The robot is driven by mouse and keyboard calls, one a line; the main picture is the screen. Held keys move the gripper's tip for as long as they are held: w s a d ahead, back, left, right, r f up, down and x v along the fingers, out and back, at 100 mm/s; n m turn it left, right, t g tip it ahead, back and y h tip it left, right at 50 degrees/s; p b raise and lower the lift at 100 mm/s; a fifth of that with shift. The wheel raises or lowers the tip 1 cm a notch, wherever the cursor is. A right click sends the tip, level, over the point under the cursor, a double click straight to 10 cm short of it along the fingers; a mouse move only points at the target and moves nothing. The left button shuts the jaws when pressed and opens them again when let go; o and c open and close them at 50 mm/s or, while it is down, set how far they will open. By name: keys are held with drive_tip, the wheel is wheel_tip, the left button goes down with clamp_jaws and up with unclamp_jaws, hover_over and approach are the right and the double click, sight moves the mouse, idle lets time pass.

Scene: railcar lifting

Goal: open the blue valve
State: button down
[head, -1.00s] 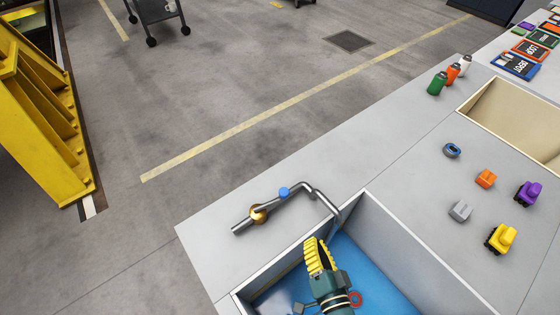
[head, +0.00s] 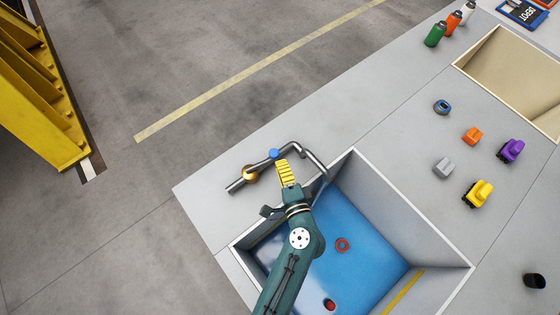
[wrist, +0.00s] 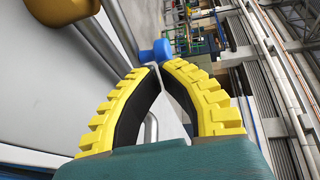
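The blue valve (head: 274,153) is a small blue knob on a grey metal pipe (head: 304,151) that bends over the edge of the blue-bottomed basin. My gripper (head: 282,164) has yellow ridged fingers and is just beside the knob, on its basin side. In the wrist view the blue valve (wrist: 154,51) shows just beyond the fingertips (wrist: 156,68). The fingertips are drawn together with nothing seen between them. Whether they touch the knob I cannot tell.
A brass ball (head: 250,173) sits on the pipe left of the knob. The basin (head: 405,208) holds a red ring (head: 342,245) and a small red object (head: 330,305). Toy vehicles, including a yellow one (head: 478,194), stand right. Bottles (head: 436,34) stand farther back.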

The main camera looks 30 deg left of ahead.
sight(278, 156)
drive_tip(key=shift+w+a+f, duration=0.1)
drive_tip(key=shift+w+a, duration=0.4)
drive_tip(key=shift+w, duration=0.05)
drive_tip(key=shift+w+a+f+b, duration=0.1)
drive_tip(key=shift+w+a+b, duration=0.15)
drive_tip(key=shift+b, duration=0.05)
drive_tip(key=shift+x, duration=0.9)
drive_tip(key=shift+d, duration=0.15)
drive_tip(key=shift+r, duration=0.2)
drive_tip(key=w+d+v, duration=0.2)
drive_tip(key=v, duration=1.1)
drive_tip(key=shift+s+d+p, duration=0.25)
drive_tip(key=shift+d+p, duration=0.05)
drive_tip(key=shift+r, duration=0.15)
